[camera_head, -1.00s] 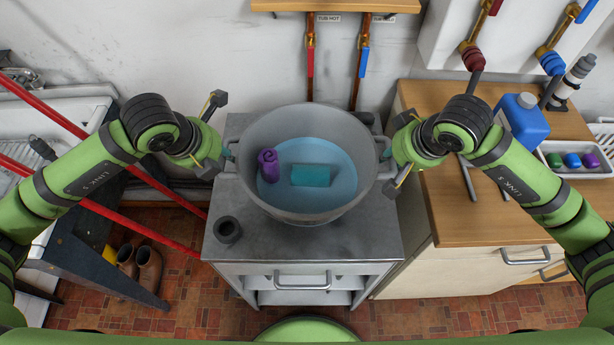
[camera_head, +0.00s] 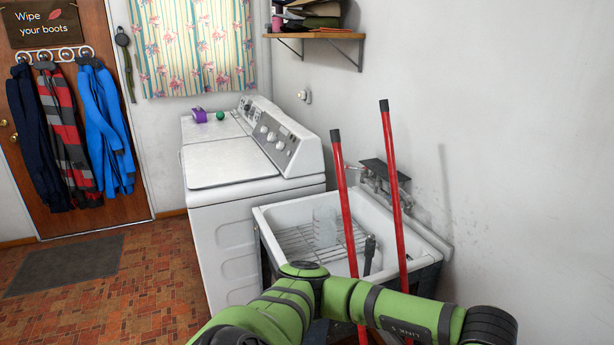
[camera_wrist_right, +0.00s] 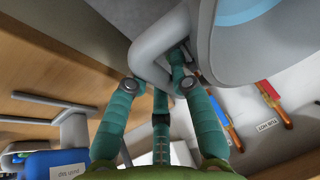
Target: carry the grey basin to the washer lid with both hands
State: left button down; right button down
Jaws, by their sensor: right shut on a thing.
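The washer (camera_head: 235,215) stands left of centre in the head view, its flat white lid (camera_head: 228,162) closed and clear. The grey basin (camera_wrist_right: 240,62) is out of the head view; part of its wall and bluish inside show at the upper right of the right wrist view. My right gripper (camera_wrist_right: 160,84) is shut on the basin's handle (camera_wrist_right: 150,52), its teal fingers around the loop. My left arm shows at the bottom of the head view, but its gripper is outside the frame. I cannot see its hold on the basin.
A white utility tub (camera_head: 300,240) with a wire rack stands right of the washer. Two red poles (camera_head: 395,190) lean in front of it. A second white appliance with purple and green items is behind the washer. The floor at left is open. A blue jug (camera_wrist_right: 55,163) shows near my right wrist.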

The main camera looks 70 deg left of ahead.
aim_at(215, 164)
jog(key=u, duration=3.5)
jog(key=i+u, duration=0.2)
jog(key=i, duration=3)
